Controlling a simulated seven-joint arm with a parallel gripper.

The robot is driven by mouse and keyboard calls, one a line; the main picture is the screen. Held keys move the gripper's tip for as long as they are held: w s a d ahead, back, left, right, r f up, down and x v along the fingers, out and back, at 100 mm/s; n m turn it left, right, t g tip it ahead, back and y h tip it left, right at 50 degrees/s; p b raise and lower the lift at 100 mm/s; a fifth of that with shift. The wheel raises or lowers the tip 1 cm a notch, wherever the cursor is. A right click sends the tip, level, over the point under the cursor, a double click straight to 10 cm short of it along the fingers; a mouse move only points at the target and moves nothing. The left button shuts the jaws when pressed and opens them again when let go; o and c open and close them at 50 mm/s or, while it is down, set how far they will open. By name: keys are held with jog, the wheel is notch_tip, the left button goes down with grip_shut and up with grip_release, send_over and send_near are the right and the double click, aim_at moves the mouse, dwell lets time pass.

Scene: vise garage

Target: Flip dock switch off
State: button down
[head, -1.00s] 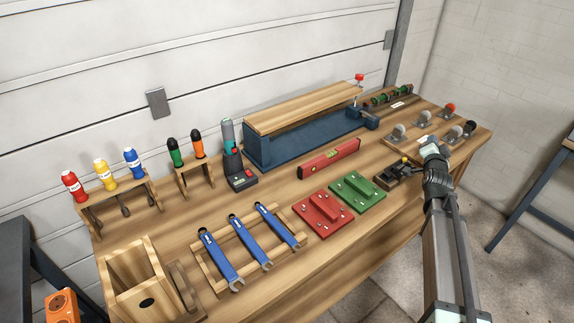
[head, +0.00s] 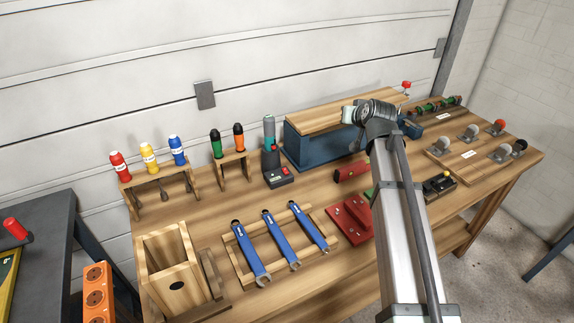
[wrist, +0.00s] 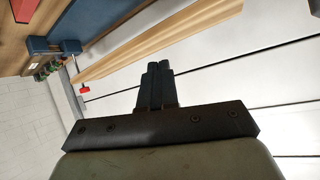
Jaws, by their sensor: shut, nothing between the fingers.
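The dock (head: 279,180) is a dark charging base near the back of the bench, left of the blue vise. A grey-teal tool (head: 269,133) stands upright in it. A small red switch (head: 284,171) shows on the dock's front; its position is too small to tell. My gripper (wrist: 157,70) is shut and empty in the wrist view, pointing toward the garage door and the vise's wooden jaw. In the head view my arm's end is raised in front of the vise, right of the dock and apart from it. The fingertips are not clear there.
The blue vise (head: 305,152) with its wooden board (head: 315,116) stands right of the dock. A screwdriver rack (head: 236,158) is to its left. Blue wrenches (head: 281,240) lie in front.

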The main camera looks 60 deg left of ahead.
aim_at(285, 168)
jog(key=s+f+n+g+h, duration=0.2)
jog(key=s+n, duration=0.1)
jog(key=s, duration=0.5)
jog(key=s+f+n+g+h, duration=0.1)
jog(key=s+f+n+h, duration=0.1)
jog(key=s, duration=0.7)
jog(key=shift+s+a+f+n+g+h, duration=0.3)
jog(key=shift+a+f+n+g+h, duration=0.15)
jog(key=shift+h, duration=0.35)
jog(key=x, duration=1.4)
jog(key=shift+w, duration=0.1)
